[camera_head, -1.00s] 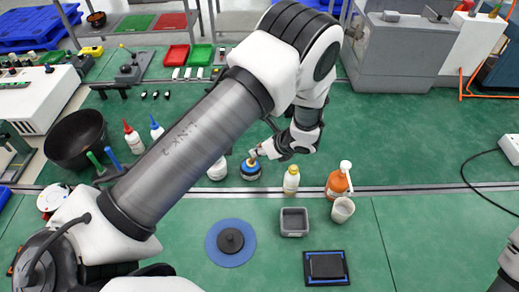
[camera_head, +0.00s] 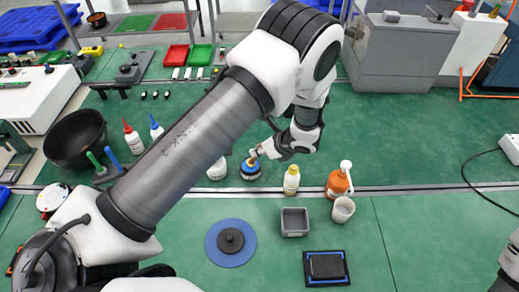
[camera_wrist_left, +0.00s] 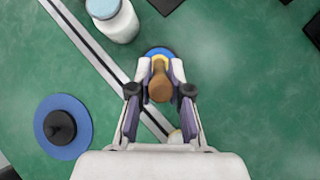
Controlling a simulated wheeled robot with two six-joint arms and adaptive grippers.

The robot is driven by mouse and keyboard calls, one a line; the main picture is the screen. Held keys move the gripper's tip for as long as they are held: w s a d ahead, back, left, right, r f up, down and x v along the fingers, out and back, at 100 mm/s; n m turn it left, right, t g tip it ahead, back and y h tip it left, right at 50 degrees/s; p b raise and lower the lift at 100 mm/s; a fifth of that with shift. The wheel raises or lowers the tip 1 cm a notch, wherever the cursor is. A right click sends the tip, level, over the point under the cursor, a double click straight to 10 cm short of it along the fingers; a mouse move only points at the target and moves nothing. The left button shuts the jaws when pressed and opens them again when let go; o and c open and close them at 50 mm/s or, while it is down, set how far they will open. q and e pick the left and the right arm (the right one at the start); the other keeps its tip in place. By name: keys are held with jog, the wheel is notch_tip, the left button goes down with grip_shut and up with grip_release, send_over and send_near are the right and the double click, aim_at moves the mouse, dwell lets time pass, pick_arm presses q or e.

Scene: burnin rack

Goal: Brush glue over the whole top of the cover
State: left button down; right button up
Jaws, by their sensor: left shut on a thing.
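My left gripper (camera_head: 258,153) is shut on the brown handle (camera_wrist_left: 160,88) of what looks like a brush. The handle stands over a small blue and dark pot (camera_head: 250,171); in the left wrist view the pot's blue rim (camera_wrist_left: 159,51) shows just beyond the fingertips. The brush's lower end is hidden. A dark rectangular plate (camera_head: 327,265) in a blue-edged black frame lies at the front, right of centre. A blue disc (camera_head: 218,252) with a black knob lies left of it. I cannot tell for certain which of these is the cover. My right gripper is out of view.
A white jar (camera_head: 217,170) stands left of the pot and a yellow bottle (camera_head: 291,181) right of it. A grey square tray (camera_head: 294,223), an orange pump bottle (camera_head: 337,185) and a white cup (camera_head: 343,209) stand nearby. The green surface right of the plate is clear.

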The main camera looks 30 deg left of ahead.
pick_arm(q)
jog(key=shift+r+p, duration=2.45)
jog(key=shift+r, duration=1.1)
jog(key=shift+f, duration=0.1)
